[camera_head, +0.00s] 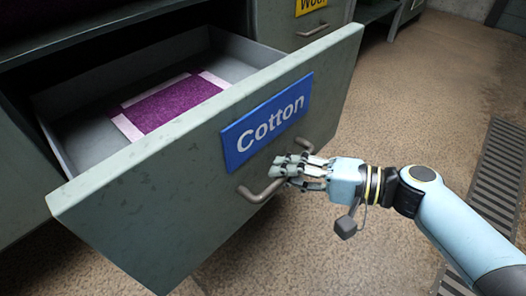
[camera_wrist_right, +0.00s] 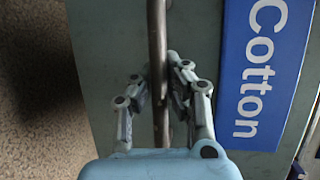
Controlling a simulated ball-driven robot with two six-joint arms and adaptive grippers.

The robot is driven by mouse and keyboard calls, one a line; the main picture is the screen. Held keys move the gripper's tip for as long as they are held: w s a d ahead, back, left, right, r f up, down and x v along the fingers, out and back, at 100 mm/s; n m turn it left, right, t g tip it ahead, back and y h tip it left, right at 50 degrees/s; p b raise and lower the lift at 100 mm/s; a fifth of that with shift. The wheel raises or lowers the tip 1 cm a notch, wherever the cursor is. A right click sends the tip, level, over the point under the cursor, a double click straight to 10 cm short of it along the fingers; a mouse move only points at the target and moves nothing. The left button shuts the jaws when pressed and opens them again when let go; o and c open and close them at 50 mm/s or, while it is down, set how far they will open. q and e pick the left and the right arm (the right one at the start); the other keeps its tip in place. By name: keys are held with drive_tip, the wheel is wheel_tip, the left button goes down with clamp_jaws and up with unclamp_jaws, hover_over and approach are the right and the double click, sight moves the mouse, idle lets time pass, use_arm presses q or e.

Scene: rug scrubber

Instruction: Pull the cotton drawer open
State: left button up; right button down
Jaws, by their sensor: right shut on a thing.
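The cotton drawer (camera_head: 150,200) is grey-green and stands pulled out from its cabinet in the head view. A blue label (camera_head: 266,120) reading "Cotton" is on its front; the label also shows in the right wrist view (camera_wrist_right: 262,75). A bar handle (camera_head: 262,192) sits below the label. In the right wrist view the fingers (camera_wrist_right: 160,95) lie on both sides of the handle bar (camera_wrist_right: 157,35). A purple rug piece with pale ends (camera_head: 170,103) lies flat inside the drawer. My left gripper is not in view.
A neighbouring drawer with a yellow label (camera_head: 310,5) and its own handle (camera_head: 312,30) is at the top, behind the cotton drawer. A dark floor grate (camera_head: 497,175) runs along the right. The brown floor (camera_head: 430,90) between is clear.

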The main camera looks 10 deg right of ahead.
drive_tip(key=shift+s+d+f, duration=0.1)
drive_tip(key=shift+s+d, duration=0.55)
drive_tip(key=shift+s, duration=0.25)
drive_tip(key=shift+s+d+f, duration=0.1)
drive_tip(key=shift+s+d, duration=0.55)
drive_tip(key=shift+s, duration=0.25)
drive_tip(key=c, duration=1.6)
unclamp_jaws()
drive_tip(key=shift+o, duration=0.2)
drive_tip(key=shift+r, duration=0.1)
drive_tip(key=shift+w, duration=0.1)
drive_tip(key=v, duration=1.2)
